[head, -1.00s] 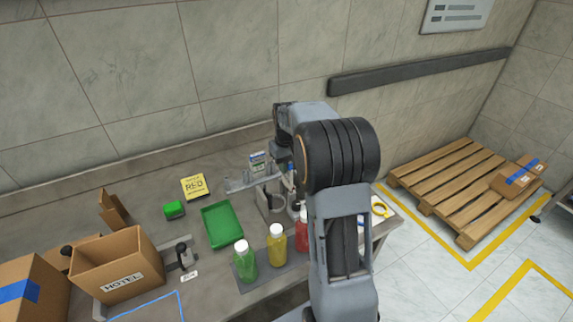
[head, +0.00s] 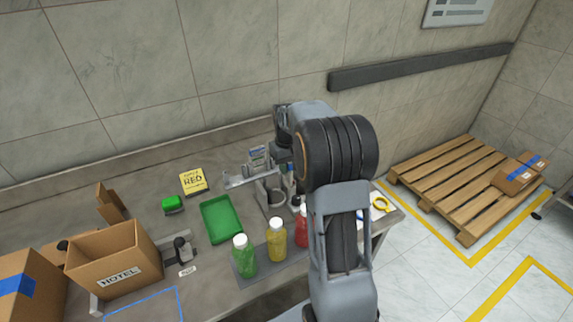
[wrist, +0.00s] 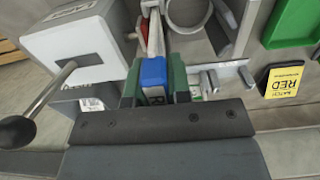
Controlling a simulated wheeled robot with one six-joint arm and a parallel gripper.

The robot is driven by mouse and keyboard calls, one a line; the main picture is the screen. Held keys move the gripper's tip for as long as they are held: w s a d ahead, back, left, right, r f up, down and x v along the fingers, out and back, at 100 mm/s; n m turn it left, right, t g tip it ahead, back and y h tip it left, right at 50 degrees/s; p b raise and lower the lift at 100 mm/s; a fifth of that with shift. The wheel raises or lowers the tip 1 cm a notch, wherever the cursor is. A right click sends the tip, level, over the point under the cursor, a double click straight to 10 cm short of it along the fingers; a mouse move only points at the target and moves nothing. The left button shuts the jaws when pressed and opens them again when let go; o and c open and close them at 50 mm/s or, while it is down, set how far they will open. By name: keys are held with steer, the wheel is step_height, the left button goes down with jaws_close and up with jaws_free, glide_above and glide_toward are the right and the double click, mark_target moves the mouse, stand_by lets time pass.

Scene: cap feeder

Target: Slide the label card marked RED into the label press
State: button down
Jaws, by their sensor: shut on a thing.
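A white box with a black-knobbed lever, which looks like the label press (wrist: 67,48), stands at the left of the wrist view, apart from the held piece. In the head view my arm hides the gripper's fingers and the press. A small rack with pale cards (head: 258,158) stands just left of my wrist.
A yellow sign reading RED (head: 193,181) lies at the back of the bench. A green tray (head: 221,219), a green bottle (head: 244,257), a yellow bottle (head: 277,240) and a red bottle (head: 301,227) stand nearby. An open HOTEL carton (head: 118,263) is at the left.

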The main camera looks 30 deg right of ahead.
steer(key=shift+f+b, duration=0.5)
steer(key=shift+f, duration=0.6)
steer(key=shift+f, duration=0.1)
steer(key=shift+f+b, duration=0.5)
steer(key=shift+f, duration=0.25)
steer(key=c, duration=1)
jaws_free()
steer(key=c, duration=0.3)
steer(key=shift+c, duration=0.2)
steer(key=shift+r, duration=0.15)
steer(key=shift+r+p, duration=4.35)
steer(key=shift+r, duration=1.05)
